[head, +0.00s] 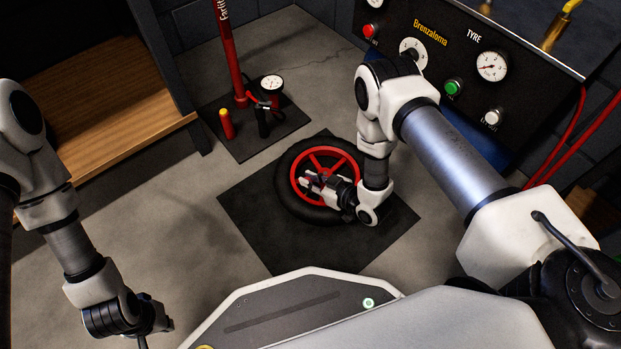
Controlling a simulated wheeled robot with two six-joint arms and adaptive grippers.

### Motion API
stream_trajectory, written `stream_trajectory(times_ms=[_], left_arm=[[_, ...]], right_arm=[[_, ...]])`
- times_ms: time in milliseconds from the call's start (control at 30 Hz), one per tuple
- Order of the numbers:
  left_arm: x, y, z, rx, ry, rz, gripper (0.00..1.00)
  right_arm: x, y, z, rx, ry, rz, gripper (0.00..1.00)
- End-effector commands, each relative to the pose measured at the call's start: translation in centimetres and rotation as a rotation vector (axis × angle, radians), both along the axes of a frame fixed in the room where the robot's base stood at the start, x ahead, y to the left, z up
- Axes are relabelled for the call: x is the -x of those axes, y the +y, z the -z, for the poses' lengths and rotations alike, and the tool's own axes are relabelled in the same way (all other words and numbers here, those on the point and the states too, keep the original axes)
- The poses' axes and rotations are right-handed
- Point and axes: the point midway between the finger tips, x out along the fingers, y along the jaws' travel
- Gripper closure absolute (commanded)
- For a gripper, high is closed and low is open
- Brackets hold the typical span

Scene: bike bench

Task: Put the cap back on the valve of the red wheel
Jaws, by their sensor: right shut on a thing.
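The red wheel (325,152) with its black tyre lies flat on a dark mat (260,228) on the floor. My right gripper (308,180) reaches down over the left part of the wheel, inside the red rim. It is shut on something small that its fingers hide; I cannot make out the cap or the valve. My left gripper (142,340) hangs low at the bottom left, far from the wheel, and its fingertips are mostly cut off by the frame's edge.
A red floor pump (231,60) with a gauge (271,83) stands on another dark mat behind the wheel, beside a small red cylinder (227,124). A wooden bench (110,110) is at the left. A black tyre machine panel (455,60) stands at the upper right. The floor left of the wheel is clear.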

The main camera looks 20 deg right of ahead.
Motion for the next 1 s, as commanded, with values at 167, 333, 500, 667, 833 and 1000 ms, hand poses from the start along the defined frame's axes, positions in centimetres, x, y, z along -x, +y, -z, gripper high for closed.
stream_trajectory(times_ms=[167,333,500,667,833,1000], left_arm=[[0.0,0.0,0.3,0.000,0.000,0.000,1.00],[0.0,0.0,0.5,0.000,0.000,0.000,1.00],[0.0,0.0,0.4,0.000,0.000,0.000,1.00],[0.0,0.0,0.4,0.000,0.000,0.000,1.00],[0.0,0.0,0.4,0.000,0.000,0.000,1.00],[0.0,0.0,0.4,0.000,0.000,0.000,1.00]], right_arm=[[0.0,0.0,0.4,0.000,0.000,0.000,0.96],[0.0,0.0,0.8,0.000,0.000,0.000,0.96],[0.0,0.0,0.7,0.000,0.000,0.000,0.55],[0.0,0.0,0.7,0.000,0.000,0.000,0.55],[0.7,-0.5,0.4,0.000,0.002,0.000,0.55],[3.5,-2.3,-0.9,0.000,0.005,0.006,0.55]])
